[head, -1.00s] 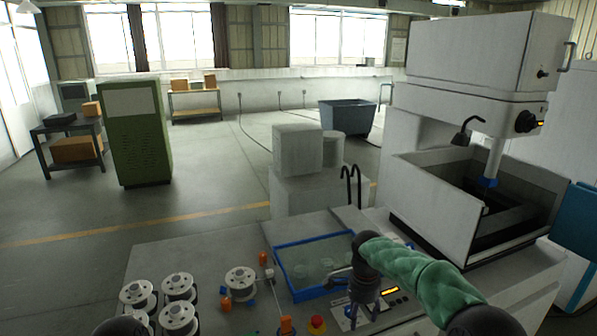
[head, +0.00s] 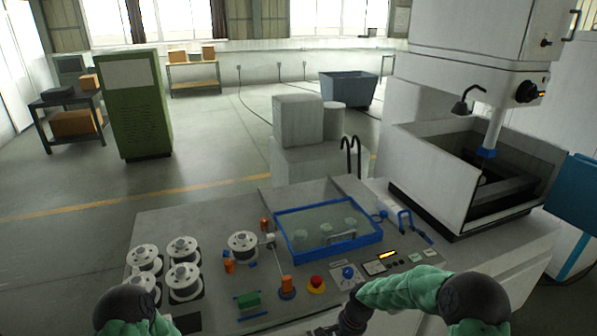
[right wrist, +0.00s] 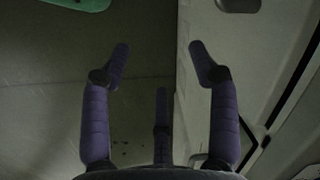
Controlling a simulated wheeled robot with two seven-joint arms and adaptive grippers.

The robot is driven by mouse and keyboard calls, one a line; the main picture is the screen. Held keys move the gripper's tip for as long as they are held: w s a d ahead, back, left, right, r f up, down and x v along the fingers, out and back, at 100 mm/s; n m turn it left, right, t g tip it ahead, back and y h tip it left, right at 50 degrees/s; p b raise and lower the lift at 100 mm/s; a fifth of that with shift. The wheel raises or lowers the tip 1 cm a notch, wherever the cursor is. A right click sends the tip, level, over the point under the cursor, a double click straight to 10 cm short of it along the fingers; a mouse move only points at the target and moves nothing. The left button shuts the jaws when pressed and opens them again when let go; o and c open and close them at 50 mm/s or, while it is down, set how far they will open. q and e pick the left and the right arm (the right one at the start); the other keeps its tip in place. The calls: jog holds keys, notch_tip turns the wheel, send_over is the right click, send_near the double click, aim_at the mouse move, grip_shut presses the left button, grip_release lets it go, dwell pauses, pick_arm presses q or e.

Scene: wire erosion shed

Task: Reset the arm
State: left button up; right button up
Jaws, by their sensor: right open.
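My right arm, in a green sleeve, comes in at the lower right of the head view. It bends down to a dark wrist at the bench's front edge. My right gripper (right wrist: 157,58) shows in the right wrist view with its purple fingers spread wide and nothing between them. In the head view its fingers are mostly cut off by the bottom edge. My left arm shows only as a dark joint and green sleeve at the lower left, and its gripper is out of frame.
The grey bench (head: 200,225) holds several wire spools (head: 184,281), a blue-rimmed tray (head: 285,238), a red button (head: 317,284) and a control panel (head: 385,262). The white machine (head: 440,185) with its open tank stands at the right. Open floor lies beyond the bench.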

jog(key=s+f+n, duration=0.2)
jog(key=s+f, duration=0.2)
jog(key=s, duration=0.4)
jog(key=s+a+f+n+y+b, duration=0.1)
jog(key=s+f, duration=0.4)
jog(key=s, duration=0.3)
jog(key=s+a+f+n, duration=0.1)
jog(key=s+f+n, duration=0.1)
jog(key=s+f, duration=0.3)
jog(key=s, duration=0.3)
jog(key=shift+a+n+t, duration=0.15)
jog(key=shift+n+t, duration=0.15)
jog(key=shift+t, duration=0.1)
